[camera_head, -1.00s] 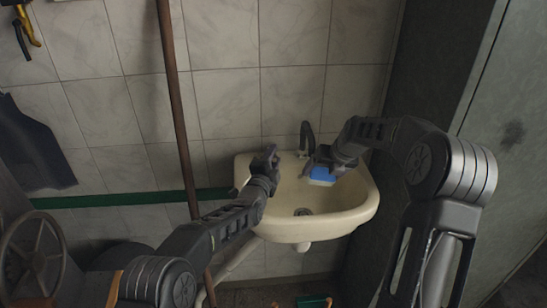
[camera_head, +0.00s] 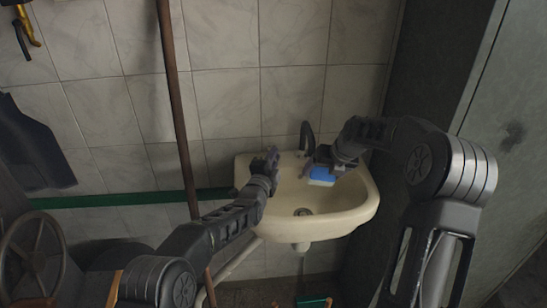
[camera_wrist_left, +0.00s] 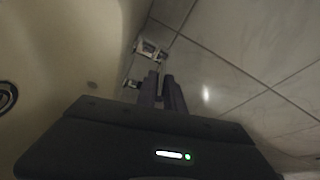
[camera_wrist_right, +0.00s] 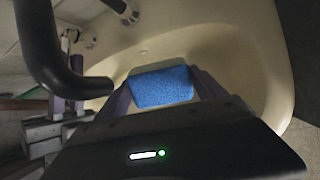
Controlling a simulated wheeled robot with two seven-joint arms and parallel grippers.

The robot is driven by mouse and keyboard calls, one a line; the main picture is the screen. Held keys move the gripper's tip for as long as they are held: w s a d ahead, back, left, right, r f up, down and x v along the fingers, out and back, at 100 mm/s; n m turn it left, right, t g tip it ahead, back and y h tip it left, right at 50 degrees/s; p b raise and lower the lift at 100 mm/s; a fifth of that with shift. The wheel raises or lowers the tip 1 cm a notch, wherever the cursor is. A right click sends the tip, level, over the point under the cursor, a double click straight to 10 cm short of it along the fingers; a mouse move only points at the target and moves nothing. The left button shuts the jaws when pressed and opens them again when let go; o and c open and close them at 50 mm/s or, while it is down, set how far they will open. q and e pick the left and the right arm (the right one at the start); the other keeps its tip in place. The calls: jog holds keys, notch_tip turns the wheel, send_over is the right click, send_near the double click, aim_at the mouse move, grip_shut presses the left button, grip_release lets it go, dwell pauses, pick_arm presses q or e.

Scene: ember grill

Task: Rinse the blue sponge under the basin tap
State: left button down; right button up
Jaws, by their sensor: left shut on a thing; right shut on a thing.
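The blue sponge (camera_head: 321,174) has a pale underside and is held over the basin (camera_head: 345,217). My right gripper (camera_head: 323,163) is shut on the sponge; the right wrist view shows the sponge (camera_wrist_right: 160,85) between its fingers. The dark curved tap (camera_head: 306,134) stands at the basin's back edge. In the right wrist view the end of its spout (camera_wrist_right: 100,87) is just left of the sponge. My left gripper (camera_head: 272,155) is at the basin's back left, by small metal tap fittings (camera_wrist_left: 150,50). Its fingers are close together, and the tap handle between them is mostly hidden.
The drain (camera_head: 303,212) is in the bowl below the sponge. A brown pole (camera_head: 173,95) and a green rail (camera_head: 120,198) are at the left. A tiled wall (camera_head: 225,60) is behind, and a grey panel (camera_head: 510,130) is at the right.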

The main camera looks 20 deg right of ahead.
pick_arm(q)
jog(key=shift+a, duration=0.1)
dwell(0.8)
jog(key=m+g+h, duration=0.1)
jog(key=a+m+g+h, duration=0.1)
jog(key=w+m+g+h, duration=0.1)
jog(key=shift+a+g, duration=0.25)
jog(key=shift+g, duration=0.15)
jog(key=c, duration=1.5)
grip_release()
jog(key=shift+o, duration=0.2)
jog(key=shift+s+a, duration=0.1)
jog(key=shift+a, duration=0.1)
jog(key=v, duration=1.1)
jog(key=shift+s+a+f, duration=0.15)
jog(key=shift+s+a, duration=0.05)
jog(key=shift+a, duration=0.1)
